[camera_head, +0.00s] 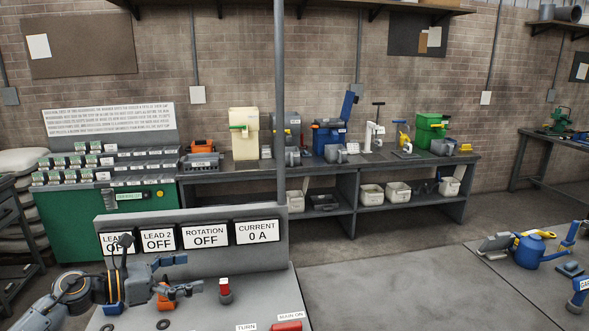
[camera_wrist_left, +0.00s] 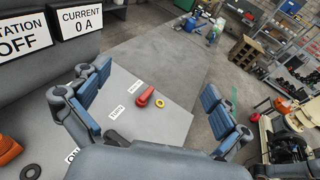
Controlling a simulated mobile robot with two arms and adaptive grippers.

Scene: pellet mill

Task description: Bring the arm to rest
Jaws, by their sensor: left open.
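My left gripper (camera_head: 186,274) reaches in from the lower left over the grey test panel (camera_head: 262,284). Its fingers are spread and nothing is between them. In the left wrist view my left gripper (camera_wrist_left: 155,100) also shows open, with its two blue-grey fingers well apart above the panel top. The panel's displays read OFF for lead 2 (camera_head: 158,239) and rotation (camera_head: 205,236), and 0 A for current (camera_head: 257,231). The lead 1 display is partly hidden by my arm. My right gripper is not in view.
A red-topped button (camera_head: 224,290) stands on the panel near the fingers. A grey post (camera_head: 280,120) rises behind the panel. A long workbench (camera_head: 330,170) with machines stands along the brick wall.

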